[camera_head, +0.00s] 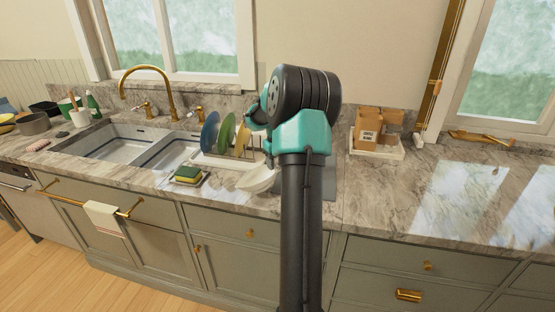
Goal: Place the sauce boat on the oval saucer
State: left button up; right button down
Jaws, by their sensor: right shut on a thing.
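A white, curved dish (256,181) that looks like the sauce boat shows just left of my right arm, near the counter's front edge. Its right side is hidden by the arm. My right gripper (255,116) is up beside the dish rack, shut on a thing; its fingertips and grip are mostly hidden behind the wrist. I cannot make out the oval saucer for certain; it may be behind my arm. My left gripper is out of view.
A dish rack (228,163) with several coloured plates stands left of the arm. A sponge (188,174) lies in front of it. The double sink (118,147) is further left. The right counter is mostly clear.

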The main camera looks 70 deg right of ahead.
jog(key=s+a+r, duration=0.1)
jog(key=s+a, duration=0.2)
jog(key=a, duration=0.8)
jog(key=shift+s, duration=0.4)
